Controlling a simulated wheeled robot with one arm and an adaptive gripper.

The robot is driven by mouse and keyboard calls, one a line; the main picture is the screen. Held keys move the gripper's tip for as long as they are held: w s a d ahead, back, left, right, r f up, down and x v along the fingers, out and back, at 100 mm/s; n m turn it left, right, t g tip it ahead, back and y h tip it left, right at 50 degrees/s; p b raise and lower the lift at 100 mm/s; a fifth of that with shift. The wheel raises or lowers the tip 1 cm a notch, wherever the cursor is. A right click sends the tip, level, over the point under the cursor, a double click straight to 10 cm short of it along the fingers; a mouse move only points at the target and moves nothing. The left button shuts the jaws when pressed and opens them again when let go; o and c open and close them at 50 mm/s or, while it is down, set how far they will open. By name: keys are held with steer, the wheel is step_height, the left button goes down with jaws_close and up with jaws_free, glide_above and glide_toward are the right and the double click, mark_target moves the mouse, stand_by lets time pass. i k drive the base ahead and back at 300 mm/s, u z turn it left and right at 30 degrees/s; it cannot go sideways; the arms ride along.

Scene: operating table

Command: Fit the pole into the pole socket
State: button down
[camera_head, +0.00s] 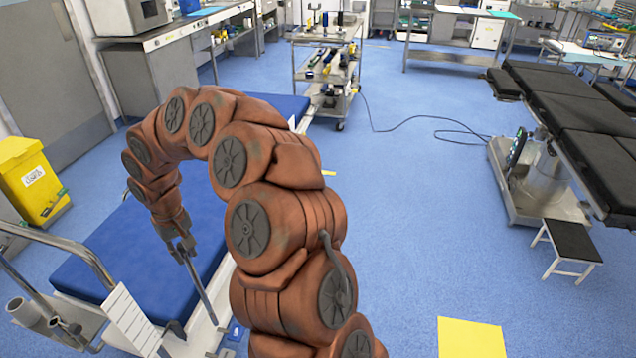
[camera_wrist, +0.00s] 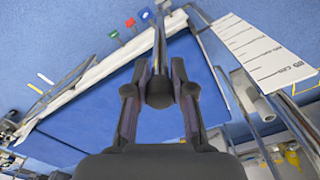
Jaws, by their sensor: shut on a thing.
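My gripper (camera_head: 180,246) is shut on a thin grey metal pole (camera_head: 202,291), above the blue mattress of a wheeled stretcher. The pole slants down and to the right from the fingers toward the stretcher's white near edge. In the wrist view, my gripper (camera_wrist: 160,92) has a finger on each side of the pole (camera_wrist: 160,45), which runs away to the top edge of the picture. The pole's far end is not clear, and I cannot tell whether it touches the frame. I cannot clearly make out the pole socket.
The stretcher's mattress (camera_head: 125,245) has a metal side rail (camera_head: 62,243) at left. A white printed card (camera_head: 132,320) and grey cylinder (camera_head: 22,311) are at its near left. A yellow bin (camera_head: 33,180) stands further left.

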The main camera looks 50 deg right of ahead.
mark_target(66, 333)
steer(key=z, duration=1)
steer(key=i, duration=0.5)
steer(key=u, duration=0.3)
steer(key=k, duration=0.5)
steer(key=u, duration=1.9)
steer(key=i, duration=0.8)
steer(key=u, duration=0.5)
